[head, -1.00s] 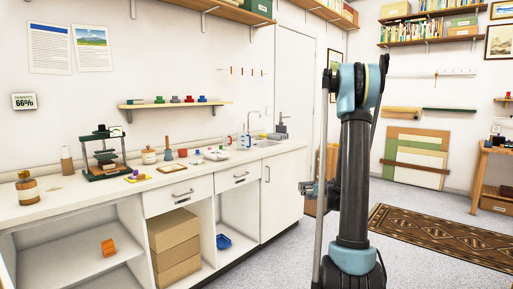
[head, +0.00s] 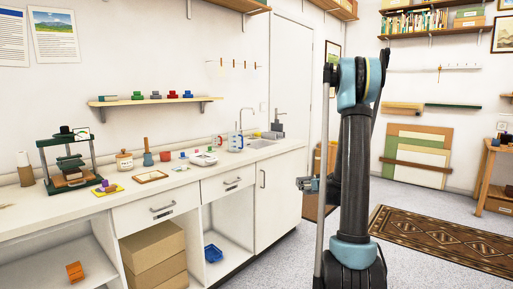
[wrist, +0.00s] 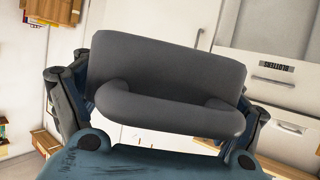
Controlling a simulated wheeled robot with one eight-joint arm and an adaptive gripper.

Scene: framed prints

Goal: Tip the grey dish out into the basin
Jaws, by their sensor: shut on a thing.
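The grey dish (wrist: 170,65) fills the middle of the wrist view, its smooth dark-grey side and thick rounded rim facing the camera. My gripper (wrist: 165,105) is shut on it, with a finger at each side. I cannot see into the dish, so its contents are hidden. In the head view my gripper (head: 308,184) shows small beside my arm, partly hidden, in front of the white cabinet. The basin (head: 258,144) is set in the counter's far end, below a thin curved tap. My gripper is apart from the basin and lower than the counter top.
The white counter (head: 95,200) carries a green press (head: 68,160), a lidded jar (head: 124,161), a white dish (head: 204,159) and clear mugs (head: 235,142) near the basin. A shelf (head: 155,101) hangs above. Open floor lies right, with a patterned rug (head: 430,248).

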